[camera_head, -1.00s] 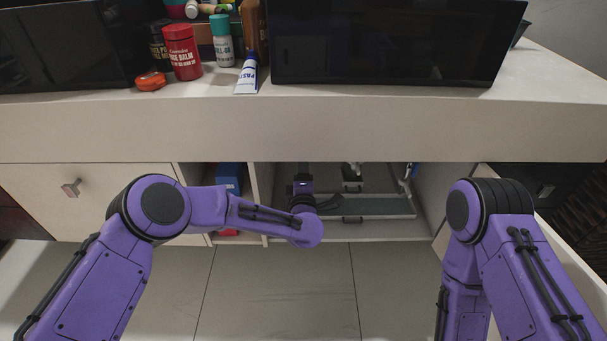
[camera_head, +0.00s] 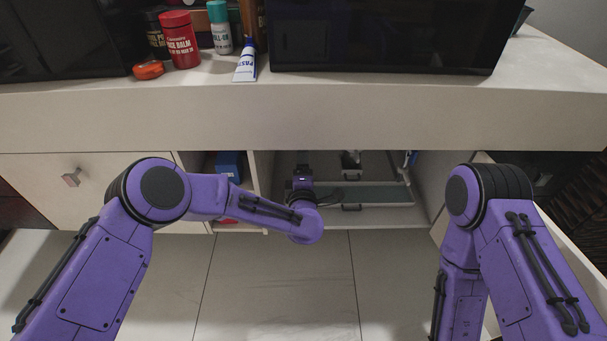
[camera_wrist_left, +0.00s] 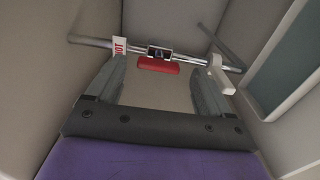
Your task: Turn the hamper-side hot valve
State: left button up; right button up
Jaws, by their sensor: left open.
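In the left wrist view a red valve handle (camera_wrist_left: 158,66) sits on a horizontal metal pipe (camera_wrist_left: 92,42) inside the cabinet. A white tag reading HOT (camera_wrist_left: 120,46) hangs on the pipe, left of the handle. My left gripper (camera_wrist_left: 157,75) is open, and the handle shows between its fingertips; I cannot tell whether they touch it. In the head view my left arm reaches into the open cabinet bay, where the left gripper (camera_head: 302,172) is partly hidden by its own wrist. The valve cannot be made out there. My right gripper is out of view.
A white fitting (camera_wrist_left: 220,74) sits on the pipework to the right. Cabinet walls stand close on both sides. In the head view, a tray (camera_head: 375,197) lies in the bay, a blue box (camera_head: 229,164) stands in the left bay, and a dark woven hamper (camera_head: 582,190) is at far right.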

pick_arm(q)
jog(key=s+p, duration=0.2)
jog(key=s, duration=0.6)
jog(key=shift+s, duration=0.25)
